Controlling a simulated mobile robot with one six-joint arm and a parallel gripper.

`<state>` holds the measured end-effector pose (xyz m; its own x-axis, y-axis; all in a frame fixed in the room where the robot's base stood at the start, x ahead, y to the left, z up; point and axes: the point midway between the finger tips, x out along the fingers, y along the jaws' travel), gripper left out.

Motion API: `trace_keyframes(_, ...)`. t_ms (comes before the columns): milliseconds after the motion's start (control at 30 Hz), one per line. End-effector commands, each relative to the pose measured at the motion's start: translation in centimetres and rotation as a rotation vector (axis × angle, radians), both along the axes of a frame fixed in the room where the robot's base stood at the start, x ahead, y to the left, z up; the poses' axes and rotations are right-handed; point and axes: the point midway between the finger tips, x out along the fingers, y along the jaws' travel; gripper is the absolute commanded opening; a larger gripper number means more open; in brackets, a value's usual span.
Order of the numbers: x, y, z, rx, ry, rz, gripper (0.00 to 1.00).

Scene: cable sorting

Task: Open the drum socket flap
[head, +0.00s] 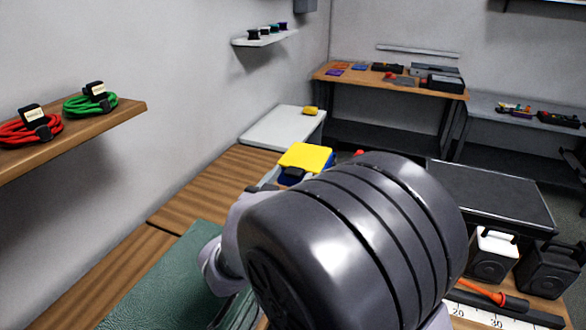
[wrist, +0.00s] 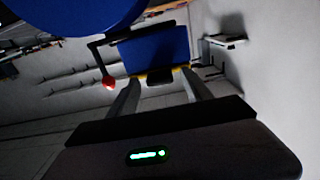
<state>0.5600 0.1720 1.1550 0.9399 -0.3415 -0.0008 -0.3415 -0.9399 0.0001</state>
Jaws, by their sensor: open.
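The drum's blue socket box with a yellow top (head: 307,157) shows in the head view, just beyond my arm. A dark tab (head: 293,172) is on its near side. In the wrist view the blue box (wrist: 155,48) is ahead of my gripper (wrist: 160,82), with a yellow edge and the dark tab (wrist: 160,75) along its lower side. My gripper is open, its two fingers on either side of the tab in the picture. I cannot tell whether they touch it. The round blue drum (wrist: 75,14) fills the upper left. My arm hides the gripper in the head view.
A black crank with a red knob (wrist: 108,83) sticks out beside the box, close to the left finger. A shelf with red (head: 30,128) and green (head: 90,103) cable coils is on the left wall. A white table (head: 280,128) stands behind the drum.

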Motion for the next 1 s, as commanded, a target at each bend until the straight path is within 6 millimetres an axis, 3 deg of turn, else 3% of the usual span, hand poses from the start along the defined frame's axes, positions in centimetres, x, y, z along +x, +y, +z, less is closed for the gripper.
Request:
trace_keyframes(333, 0.72, -0.28, 0.04, 0.0, 0.0, 0.0, 0.58)
trace_keyframes(633, 0.69, -0.27, 0.03, 0.0, 0.0, 0.0, 0.01)
trace_keyframes(1000, 0.67, -0.26, 0.02, 0.0, 0.0, 0.0, 0.0)
